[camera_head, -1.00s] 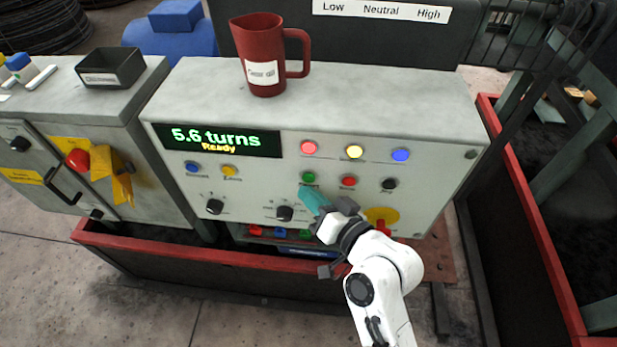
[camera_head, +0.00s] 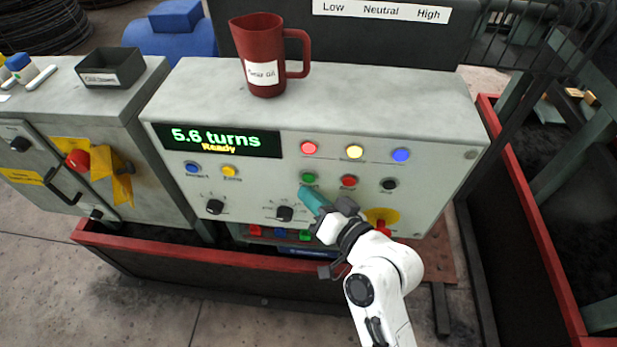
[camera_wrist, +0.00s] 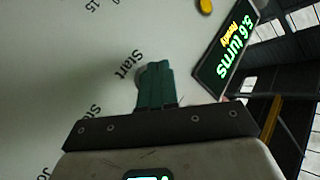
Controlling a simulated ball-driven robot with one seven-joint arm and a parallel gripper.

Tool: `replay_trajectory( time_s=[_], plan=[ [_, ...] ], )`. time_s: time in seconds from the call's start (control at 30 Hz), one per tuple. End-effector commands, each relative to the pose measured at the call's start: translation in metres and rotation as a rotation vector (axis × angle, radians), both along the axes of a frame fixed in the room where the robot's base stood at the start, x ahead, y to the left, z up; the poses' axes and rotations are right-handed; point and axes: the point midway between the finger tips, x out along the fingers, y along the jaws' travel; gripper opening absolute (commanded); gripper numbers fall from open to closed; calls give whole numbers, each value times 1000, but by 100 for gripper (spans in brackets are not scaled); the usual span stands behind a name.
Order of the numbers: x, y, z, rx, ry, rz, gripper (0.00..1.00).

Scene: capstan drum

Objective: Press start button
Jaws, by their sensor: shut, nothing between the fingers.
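The green start button (camera_head: 308,178) is on the front face of the grey control panel (camera_head: 440,182), just below the red lamp. My gripper (camera_head: 304,192) has its teal fingers together and empty, with the tips just below the button in the head view. In the wrist view the fingers (camera_wrist: 155,72) point at the panel beside the word "Start" and cover most of the button. I cannot tell whether the tips touch it. The display (camera_head: 217,140) reads "5.6 turns" and "Ready".
A red stop button (camera_head: 348,181) and a black button (camera_head: 389,185) sit to the right of the start button. A black knob (camera_head: 284,213) is below left, and a red knob on a yellow plate (camera_head: 382,216) is below right. A dark red jug (camera_head: 262,50) stands on top.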

Motion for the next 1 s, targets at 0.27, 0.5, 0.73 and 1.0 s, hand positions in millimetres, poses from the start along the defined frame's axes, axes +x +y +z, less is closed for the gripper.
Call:
replay_trajectory(
  time_s=[0.27, 0.5, 0.73, 1.0],
  plan=[
    [0, 0, 0, 0, 0, 0, 0],
    [0, 0, 0, 0, 0, 0, 0],
    [4, 0, 0, 0, 0, 0, 0],
    [9, 0, 1, 0, -1, -1, 0]
  ],
)
